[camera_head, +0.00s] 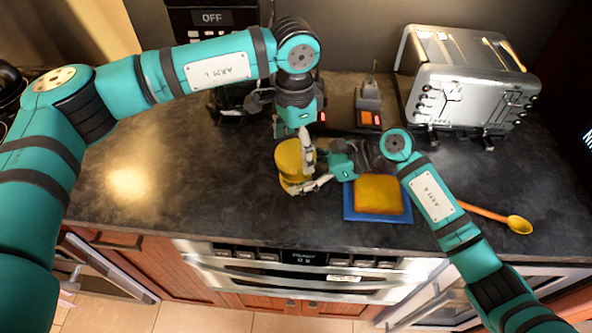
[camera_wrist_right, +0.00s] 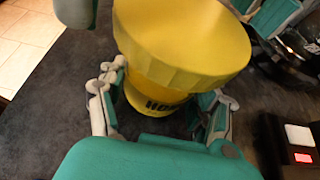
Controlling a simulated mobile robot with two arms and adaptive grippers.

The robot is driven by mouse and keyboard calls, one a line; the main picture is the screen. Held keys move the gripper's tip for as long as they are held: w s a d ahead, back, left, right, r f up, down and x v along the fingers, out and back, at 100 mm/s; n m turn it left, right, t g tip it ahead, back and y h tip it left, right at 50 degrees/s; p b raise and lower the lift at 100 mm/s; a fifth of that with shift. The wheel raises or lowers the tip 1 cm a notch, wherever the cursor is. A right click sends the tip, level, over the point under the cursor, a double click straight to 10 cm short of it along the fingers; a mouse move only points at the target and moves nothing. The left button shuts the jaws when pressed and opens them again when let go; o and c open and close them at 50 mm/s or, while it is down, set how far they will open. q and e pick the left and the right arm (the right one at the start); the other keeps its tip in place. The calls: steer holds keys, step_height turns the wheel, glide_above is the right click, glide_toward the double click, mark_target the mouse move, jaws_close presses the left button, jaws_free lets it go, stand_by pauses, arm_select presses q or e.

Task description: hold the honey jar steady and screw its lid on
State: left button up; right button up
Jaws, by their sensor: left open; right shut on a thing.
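The honey jar (camera_head: 290,182) stands on the dark counter. In the right wrist view its yellow body with dark lettering (camera_wrist_right: 158,106) shows below the lid. The wide yellow lid (camera_wrist_right: 185,38) sits on top of the jar; it also shows in the head view (camera_head: 288,155). I cannot tell how tightly it is seated. My right gripper (camera_wrist_right: 160,92) is shut around the jar body under the lid, one finger on each side. My left gripper (camera_head: 304,142) comes down from above, open, beside the lid; its fingertips are partly hidden.
A blue board (camera_head: 348,214) with a yellow-orange block (camera_head: 378,194) lies right of the jar, under my right arm. A toaster (camera_head: 468,80) stands at the back right. A yellow spoon (camera_head: 518,225) lies at the right. The counter is clear at left.

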arm_select(q)
steer(key=shift+r, duration=2.35)
arm_select(e)
steer(key=o, duration=1.8)
steer(key=shift+d, duration=0.1)
steer(key=v, duration=1.2)
arm_select(q)
steer(key=shift+f, duration=0.1)
